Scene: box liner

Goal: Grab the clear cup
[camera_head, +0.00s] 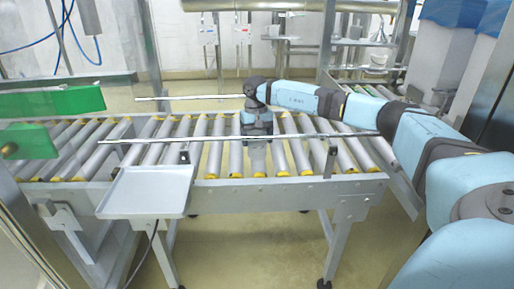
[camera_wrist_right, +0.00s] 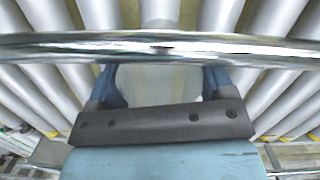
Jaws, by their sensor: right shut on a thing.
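My right gripper (camera_head: 257,134) is over the middle of the roller conveyor, pointing down. A pale, see-through cup (camera_head: 258,156) shows just under its fingers. In the right wrist view the same cup (camera_wrist_right: 157,86) sits between the two blue fingers, and the gripper (camera_wrist_right: 160,78) is shut on it. The far part of the cup is hidden by a metal rail and the near part by the dark gripper body. I cannot tell whether the cup touches the rollers. My left gripper is not in view.
The roller conveyor (camera_head: 210,160) spans the picture, with a near metal guide rail (camera_head: 300,136) and a far guide rail (camera_head: 190,97). The near rail (camera_wrist_right: 60,46) crosses the right wrist view close to the gripper. An empty grey tray (camera_head: 148,190) is attached at the front left. Green panels (camera_head: 50,103) stand at left.

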